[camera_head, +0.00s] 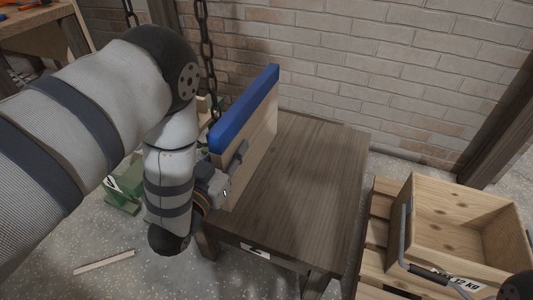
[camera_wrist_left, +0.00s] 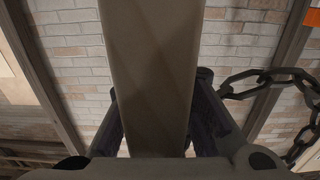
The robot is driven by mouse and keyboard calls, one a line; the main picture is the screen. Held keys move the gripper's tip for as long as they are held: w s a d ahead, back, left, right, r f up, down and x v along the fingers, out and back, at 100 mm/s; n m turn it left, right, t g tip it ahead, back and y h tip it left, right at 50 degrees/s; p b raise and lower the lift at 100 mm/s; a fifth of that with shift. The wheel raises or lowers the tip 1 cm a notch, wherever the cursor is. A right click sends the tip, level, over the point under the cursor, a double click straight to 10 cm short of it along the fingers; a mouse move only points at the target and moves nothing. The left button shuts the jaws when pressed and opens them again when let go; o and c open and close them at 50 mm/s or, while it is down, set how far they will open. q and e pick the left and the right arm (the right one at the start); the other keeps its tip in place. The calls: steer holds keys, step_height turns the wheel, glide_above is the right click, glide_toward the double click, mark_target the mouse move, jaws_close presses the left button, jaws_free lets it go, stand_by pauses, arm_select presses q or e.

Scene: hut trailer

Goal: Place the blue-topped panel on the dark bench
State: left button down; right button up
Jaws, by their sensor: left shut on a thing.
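The blue-topped panel (camera_head: 252,128) is a wooden board with a blue upper edge. It stands upright over the left side of the dark bench (camera_head: 310,180). Whether its lower edge touches the bench top is hard to tell. My left gripper (camera_head: 238,155) is shut on the panel from its left side. In the left wrist view the panel (camera_wrist_left: 155,75) runs up between the two fingers (camera_wrist_left: 158,125). The front left part of the bench shows a white label.
A wooden crate (camera_head: 425,230) with a metal handle sits on a slatted pallet (camera_head: 378,215) at the right. A chain (camera_head: 208,50) hangs behind the panel, near my left arm. Green metal parts (camera_head: 125,190) and a loose stick (camera_head: 104,262) lie at the left. The bench's right half is clear.

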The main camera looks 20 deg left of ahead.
arm_select(q)
steer(key=w+d+f+b, duration=0.2)
steer(key=w+f+b, duration=0.4)
steer(key=w+f, duration=0.6)
steer(key=shift+d, duration=0.4)
arm_select(e)
steer(key=shift+g, duration=0.4)
steer(key=f, duration=0.1)
steer(key=s+f, duration=0.1)
steer(key=f, duration=0.1)
steer(key=s+f, duration=0.1)
steer(key=f, duration=0.1)
steer(key=shift+s+f, duration=0.1)
steer(key=shift+f, duration=0.15)
arm_select(q)
steer(key=c, duration=1.4)
jaws_free()
steer(key=shift+f, duration=0.15)
steer(key=shift+s, duration=0.1)
